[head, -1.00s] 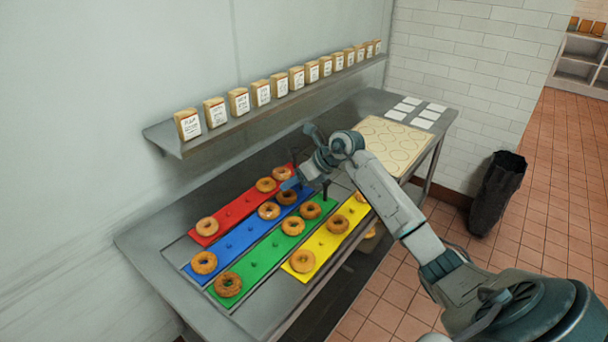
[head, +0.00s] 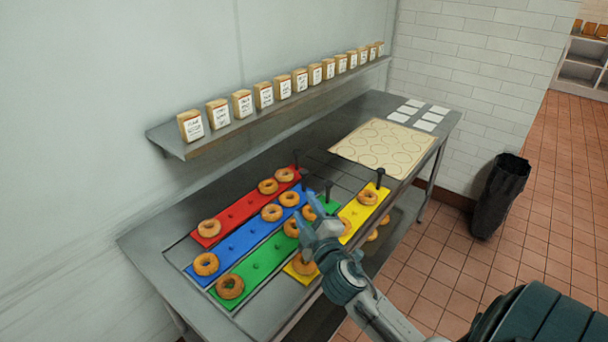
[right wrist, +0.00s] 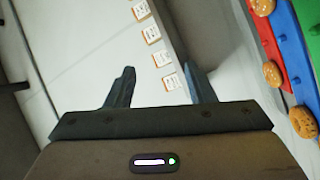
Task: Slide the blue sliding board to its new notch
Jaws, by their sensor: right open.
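The blue sliding board (head: 240,239) lies between the red board (head: 228,218) and the green board (head: 262,258) on the steel table, with bagels and small pegs on it. A dark upright post stands at its far end (head: 304,178). My right gripper (head: 313,207) is open and empty, above the green and yellow boards, to the right of the blue board. It hides parts of the green and yellow boards. In the right wrist view the open fingers (right wrist: 160,88) have nothing between them; the blue board (right wrist: 293,56) shows at the right edge. My left gripper is not in view.
The yellow board (head: 365,212) is nearest the table's front edge. A wire rack and a dough sheet (head: 385,143) lie beyond the boards. A wall shelf (head: 250,118) with several packages overhangs the back. A black bin (head: 500,195) stands on the floor at right.

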